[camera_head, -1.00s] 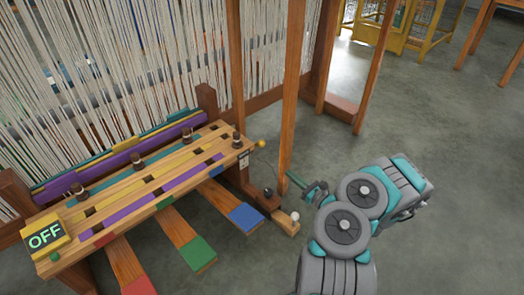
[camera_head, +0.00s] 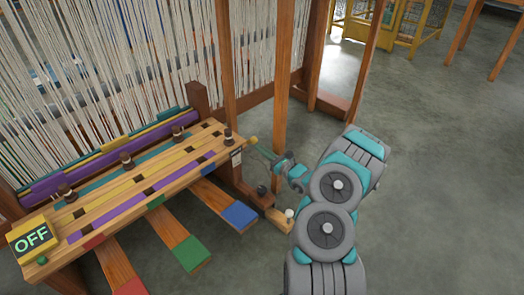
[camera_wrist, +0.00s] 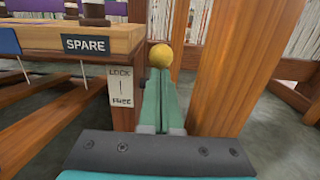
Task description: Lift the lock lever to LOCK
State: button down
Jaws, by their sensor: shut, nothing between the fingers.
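The lock lever shows as a yellow ball knob (camera_head: 252,140) at the right end of the wooden bench, beside a small label plate. In the wrist view the knob (camera_wrist: 160,55) sits just past my fingertips; its shaft is hidden behind my fingers. The plate (camera_wrist: 121,88) reads LOCK at the top and FREE at the bottom, and stands left of my fingers. My gripper (camera_head: 257,151) is shut and empty, its tips close to the knob in the head view. In the wrist view my gripper (camera_wrist: 161,78) points at the knob. I cannot tell whether they touch.
A wooden post (camera_wrist: 242,65) stands close on the right of my fingers. The bench end (camera_wrist: 75,35) with a SPARE label is on the left. Pedals (camera_head: 240,215) lie below, near a foot with a pale knob (camera_head: 289,214). Open floor (camera_head: 440,170) is to the right.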

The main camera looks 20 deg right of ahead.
jog(key=shift+r, duration=0.15)
jog(key=shift+w+a+r+g+h+p, duration=0.15)
jog(key=shift+w+r+g+p, duration=0.15)
jog(key=shift+r, duration=0.2)
jog(key=shift+w+a+r+g+h+p, duration=0.15)
jog(key=shift+w+r+g+p, duration=0.15)
jog(key=shift+r, duration=0.15)
jog(key=shift+d+f, duration=0.1)
